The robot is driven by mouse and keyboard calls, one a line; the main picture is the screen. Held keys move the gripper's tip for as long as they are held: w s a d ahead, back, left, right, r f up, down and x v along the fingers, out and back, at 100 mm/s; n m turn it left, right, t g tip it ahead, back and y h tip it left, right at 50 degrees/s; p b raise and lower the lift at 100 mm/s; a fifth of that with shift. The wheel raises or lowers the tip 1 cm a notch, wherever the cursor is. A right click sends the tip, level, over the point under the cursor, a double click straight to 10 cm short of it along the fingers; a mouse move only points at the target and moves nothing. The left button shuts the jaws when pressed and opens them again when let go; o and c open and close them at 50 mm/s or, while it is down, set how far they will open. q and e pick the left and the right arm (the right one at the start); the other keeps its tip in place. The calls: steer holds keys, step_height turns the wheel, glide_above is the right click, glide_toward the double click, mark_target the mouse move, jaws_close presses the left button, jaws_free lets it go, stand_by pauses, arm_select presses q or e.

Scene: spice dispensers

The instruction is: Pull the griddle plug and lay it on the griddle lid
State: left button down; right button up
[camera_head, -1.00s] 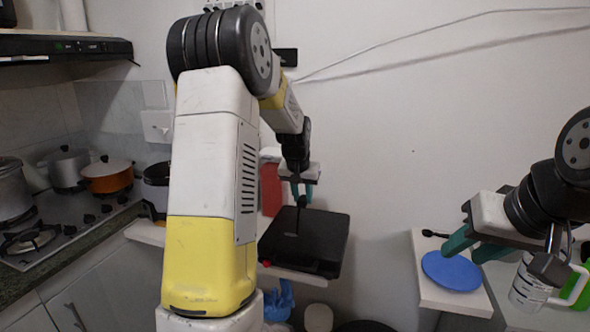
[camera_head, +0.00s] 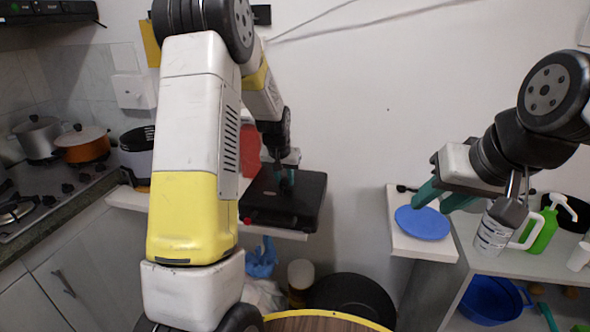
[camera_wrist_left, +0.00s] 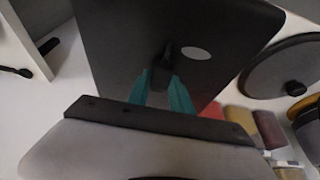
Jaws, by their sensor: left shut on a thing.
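The griddle (camera_head: 303,201) is a closed black box on the white shelf, and its flat lid also fills the middle of the wrist view (camera_wrist_left: 115,40). My left gripper (camera_head: 284,171) is over the lid with its fingers pointing down. In the wrist view its teal fingertips (camera_wrist_left: 160,83) are shut on the small black plug (camera_wrist_left: 166,53). The plug is at or just above the lid surface, beside a pale oval badge (camera_wrist_left: 195,53); I cannot tell if it touches. My right gripper (camera_head: 441,196) is open and empty above the blue plate (camera_head: 423,223).
A white jug (camera_head: 497,228) and a green bottle (camera_head: 541,228) stand right of the blue plate. A dark spoon-like thing (camera_head: 404,188) lies behind the plate. A red board (camera_head: 250,150) stands behind the griddle. A stove with pots (camera_head: 82,145) is at the left.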

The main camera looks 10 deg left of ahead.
arm_select(q)
steer(key=shift+f, duration=0.15)
steer(key=c, duration=1.1)
jaws_free()
steer(key=shift+o, duration=0.2)
steer(key=s+d+r+t+h, duration=0.1)
steer(key=s+d+r, duration=0.1)
steer(key=s+r, duration=1.55)
steer(key=s+d+r+h, duration=0.1)
steer(key=s+d+r, duration=0.1)
steer(key=s, duration=1.3)
steer(key=shift+s+d+t, duration=0.35)
steer(key=shift+t, duration=0.05)
